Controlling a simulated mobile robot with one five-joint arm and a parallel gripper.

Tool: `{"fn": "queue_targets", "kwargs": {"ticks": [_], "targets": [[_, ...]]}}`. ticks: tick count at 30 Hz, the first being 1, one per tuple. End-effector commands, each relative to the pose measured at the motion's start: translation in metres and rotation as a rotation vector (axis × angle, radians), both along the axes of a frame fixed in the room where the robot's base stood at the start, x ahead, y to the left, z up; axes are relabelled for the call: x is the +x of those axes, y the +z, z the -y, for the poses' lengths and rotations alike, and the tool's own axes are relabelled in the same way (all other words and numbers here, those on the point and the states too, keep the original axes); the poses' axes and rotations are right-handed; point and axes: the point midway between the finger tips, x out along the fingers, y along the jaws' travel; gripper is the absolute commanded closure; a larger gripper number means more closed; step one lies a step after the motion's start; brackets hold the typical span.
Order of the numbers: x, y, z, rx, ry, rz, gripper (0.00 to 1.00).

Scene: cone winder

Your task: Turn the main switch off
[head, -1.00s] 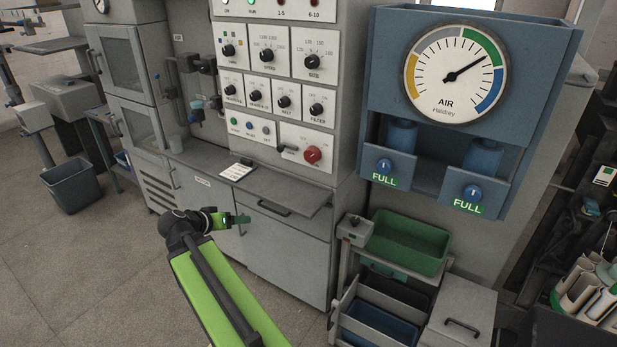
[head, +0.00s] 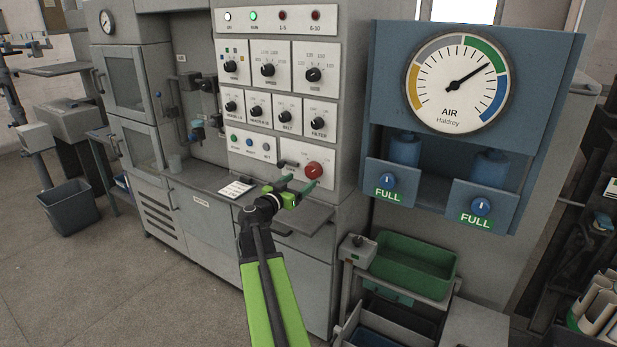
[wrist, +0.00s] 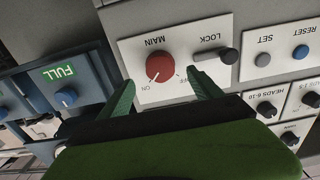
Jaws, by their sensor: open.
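The red main switch (head: 314,169) is a round knob on a white plate low on the machine's panel. In the wrist view the knob (wrist: 160,67) appears upside down, with MAIN, ON and OFF printed around it; which mark it points to is unclear. A dark LOCK lever (wrist: 229,56) is beside it on the same plate. My gripper (head: 299,184) is open and empty in front of the plate. In the wrist view its green fingers (wrist: 161,80) lie apart on either side of the knob, with no contact visible.
Other knobs (head: 318,123) sit above. A blue air gauge cabinet (head: 470,130) stands to the right, with a green bin (head: 405,262) below it.

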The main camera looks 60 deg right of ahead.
Motion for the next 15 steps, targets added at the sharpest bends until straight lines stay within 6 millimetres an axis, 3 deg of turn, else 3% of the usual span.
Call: {"fn": "queue_targets", "kwargs": {"ticks": [1,6,15], "targets": [[0.002,0.0,0.016,0.0,-0.002,0.0,0.26],[0.001,0.0,0.051,0.0,-0.002,0.0,0.26],[-0.001,0.0,0.071,0.001,0.0,0.0,0.26]]}}
